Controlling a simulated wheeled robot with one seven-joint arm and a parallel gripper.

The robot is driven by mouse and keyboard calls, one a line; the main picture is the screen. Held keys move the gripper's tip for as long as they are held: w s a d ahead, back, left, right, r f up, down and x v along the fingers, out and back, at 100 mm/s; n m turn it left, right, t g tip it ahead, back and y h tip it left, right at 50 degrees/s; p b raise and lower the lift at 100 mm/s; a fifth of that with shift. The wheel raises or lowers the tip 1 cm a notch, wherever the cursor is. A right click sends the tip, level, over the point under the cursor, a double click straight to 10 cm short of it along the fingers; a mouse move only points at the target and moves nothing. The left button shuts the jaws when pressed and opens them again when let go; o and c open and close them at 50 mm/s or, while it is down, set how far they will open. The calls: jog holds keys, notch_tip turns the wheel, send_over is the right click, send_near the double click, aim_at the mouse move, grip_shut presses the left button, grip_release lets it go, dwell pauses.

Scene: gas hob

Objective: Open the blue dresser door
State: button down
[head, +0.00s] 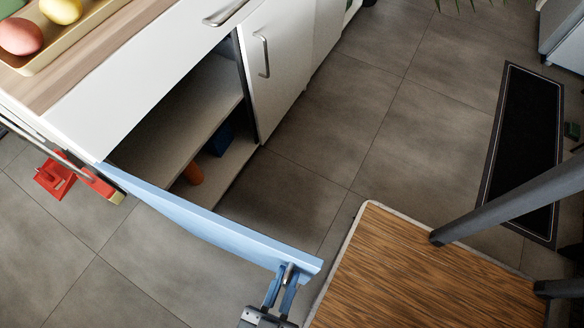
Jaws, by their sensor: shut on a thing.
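The blue dresser door (205,217) stands swung well open from the white cabinet (150,75). Its hinge side is at the left, and its free end reaches out toward the bottom middle. My gripper (286,280) is at this free end, shut on the door's handle (290,272), which is mostly hidden by the fingers. Behind the door, the open compartment shows a shelf (190,115), an orange object (193,173) and a dark blue object (220,139) on its floor.
A wood-grained surface (420,275) with dark bars (500,210) is close to the right of my gripper. A closed white door (285,60) adjoins the opening. A red object (60,175) is at the left. A dark mat (525,140) lies at the right. Tiled floor between is clear.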

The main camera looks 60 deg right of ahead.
jog(key=shift+a+f, duration=0.1)
jog(key=shift+a, duration=0.6)
jog(key=c, duration=1.4)
grip_release()
jog(key=shift+o, duration=0.2)
jog(key=s+a+b, duration=0.1)
jog(key=a, duration=0.6)
jog(key=shift+a+b, duration=0.35)
